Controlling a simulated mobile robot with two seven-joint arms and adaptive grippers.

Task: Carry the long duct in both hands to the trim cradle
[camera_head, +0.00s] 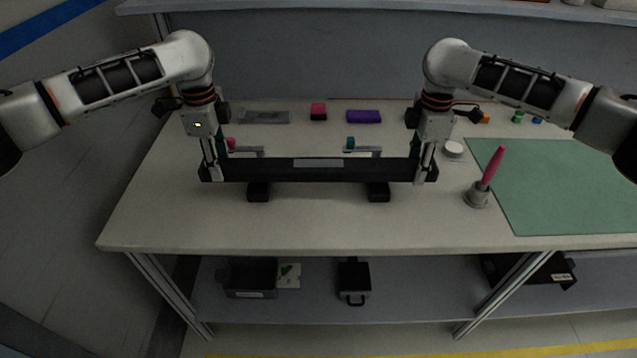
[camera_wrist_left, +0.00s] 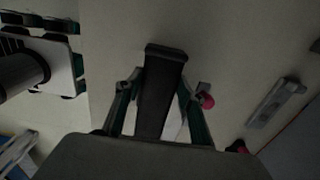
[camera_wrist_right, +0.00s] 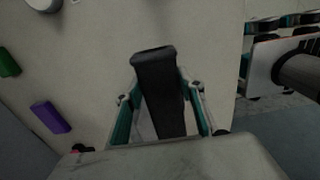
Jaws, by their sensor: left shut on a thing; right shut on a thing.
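The long duct (camera_head: 318,174) is a straight black bar lying level across the head view, with a pale label on its middle. My left gripper (camera_head: 211,172) is shut on its left end, and my right gripper (camera_head: 426,172) is shut on its right end. The duct also shows between the fingers in the left wrist view (camera_wrist_left: 162,90) and the right wrist view (camera_wrist_right: 160,90). The trim cradle seems to be the two black blocks (camera_head: 258,192) (camera_head: 378,192) just below the duct, with two grey clamp arms (camera_head: 245,149) (camera_head: 363,149) behind. I cannot tell whether duct and blocks touch.
A pink pen stands in a grey holder (camera_head: 477,196) to the right, beside a green mat (camera_head: 560,190). A white disc (camera_head: 453,148) lies near my right gripper. The table front is clear.

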